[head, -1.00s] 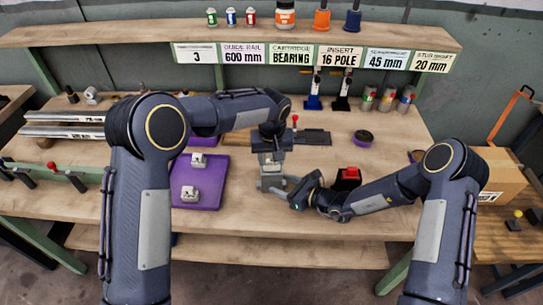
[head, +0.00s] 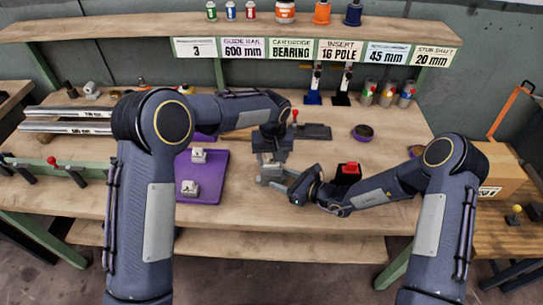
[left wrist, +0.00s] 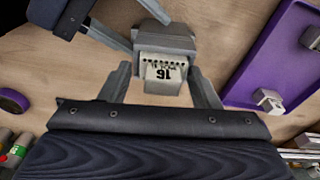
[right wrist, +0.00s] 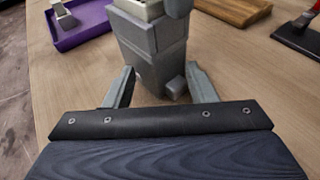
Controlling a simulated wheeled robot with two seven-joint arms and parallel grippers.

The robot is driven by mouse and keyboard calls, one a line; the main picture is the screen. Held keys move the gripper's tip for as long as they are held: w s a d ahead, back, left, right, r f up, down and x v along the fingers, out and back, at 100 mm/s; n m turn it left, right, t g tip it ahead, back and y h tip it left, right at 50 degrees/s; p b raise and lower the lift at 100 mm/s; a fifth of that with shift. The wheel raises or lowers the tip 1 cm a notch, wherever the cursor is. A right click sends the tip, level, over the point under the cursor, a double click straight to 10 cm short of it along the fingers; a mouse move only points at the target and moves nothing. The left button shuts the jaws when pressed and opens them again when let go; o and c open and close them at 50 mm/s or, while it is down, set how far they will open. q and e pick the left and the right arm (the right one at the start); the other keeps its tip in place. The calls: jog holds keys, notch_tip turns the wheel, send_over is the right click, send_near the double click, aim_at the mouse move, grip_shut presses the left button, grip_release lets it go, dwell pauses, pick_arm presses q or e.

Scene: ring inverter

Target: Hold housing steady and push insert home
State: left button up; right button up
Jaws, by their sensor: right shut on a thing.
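The grey housing (head: 268,180) stands on the bench in the head view, mostly hidden by my grippers. It also shows in the right wrist view (right wrist: 150,55), between the fingers of my right gripper (right wrist: 162,85), which is shut on it from the side. In the left wrist view the pale insert (left wrist: 165,72), marked 16 with a row of dark holes, sits at the grey housing (left wrist: 165,40). How deep it sits is unclear. My left gripper (left wrist: 162,80) is above, its fingers apart on either side of the insert with visible gaps.
A purple tray (head: 208,185) with small pale parts lies left of the housing. A black box with a red top (head: 348,170) stands to the right. A dark flat plate (head: 315,132) and a purple roll (head: 361,133) lie behind. The bench front is clear.

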aim_at(271, 155)
pick_arm(q)
jog(key=shift+o, duration=0.9)
jog(key=shift+a+f, duration=0.1)
notch_tip(271, 155, up, 12)
jog(key=s, duration=0.1)
jog(key=shift+s, duration=0.25)
jog(key=shift+c, duration=0.3)
jog(key=shift+f, duration=0.1)
jog(key=shift+c, duration=1.1)
jog(key=shift+s+f+t, duration=0.55)
jog(key=shift+f+t, duration=0.25)
jog(key=shift+t, duration=0.1)
jog(key=c, duration=0.7)
jog(key=shift+f, duration=0.6)
jog(key=c, duration=0.5)
jog(key=shift+x, duration=2.6)
grip_shut()
